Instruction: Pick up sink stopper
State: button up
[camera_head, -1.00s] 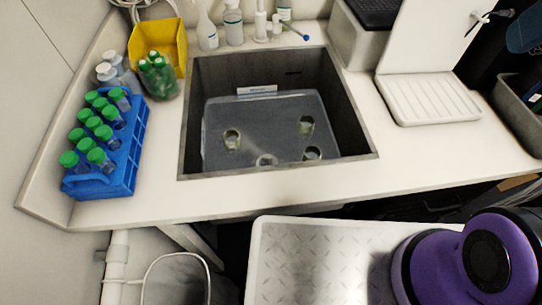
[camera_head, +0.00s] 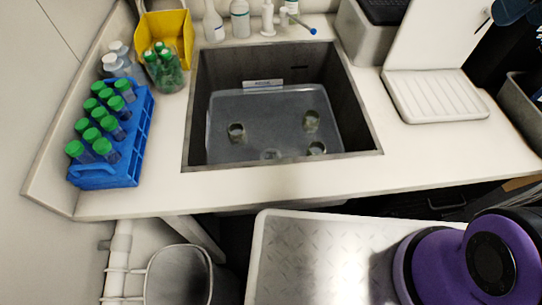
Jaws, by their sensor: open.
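No thing that I can clearly tell as the sink stopper shows. The dark grey sink (camera_head: 365,130) is set in the white counter. A translucent grey tub (camera_head: 275,120) stands in the sink, with a white label on its far rim. In the tub are small round pale-rimmed pieces: one at left (camera_head: 236,131), one at upper right (camera_head: 311,121), one at lower right (camera_head: 316,149) and one at the near edge (camera_head: 270,155). I cannot tell whether one of them is the stopper. My gripper is out of view; only a purple and black part of my arm shows at lower right.
A blue rack (camera_head: 132,160) of green-capped tubes stands left of the sink. A yellow bin (camera_head: 168,35), a jar of green-capped tubes (camera_head: 166,72) and bottles (camera_head: 240,20) stand behind. A white drying tray (camera_head: 435,95) lies right. A grey bin (camera_head: 180,278) is below the counter.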

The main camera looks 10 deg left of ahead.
jog(key=w+a+f+n+g, duration=0.1)
jog(key=w+a+f+n, duration=0.3)
jog(key=w+a+f, duration=0.4)
jog(key=w+a+f+n+g, duration=0.25)
jog(key=w+a+f, duration=0.25)
jog(key=w, duration=0.4)
jog(key=n+g, duration=0.3)
jog(key=n, duration=0.6)
send_over(271, 152)
jog(key=w, duration=0.1)
jog(key=f, duration=4.2)
jog(key=shift+w+a+f, duration=0.15)
jog(key=shift+w+f, duration=0.05)
jog(key=shift+f, duration=0.05)
jog(key=shift+s+f, duration=0.25)
jog(key=shift+f, duration=1.2)
jog(key=shift+s+f, duration=0.2)
jog(key=shift+f, duration=1.25)
grip_shut()
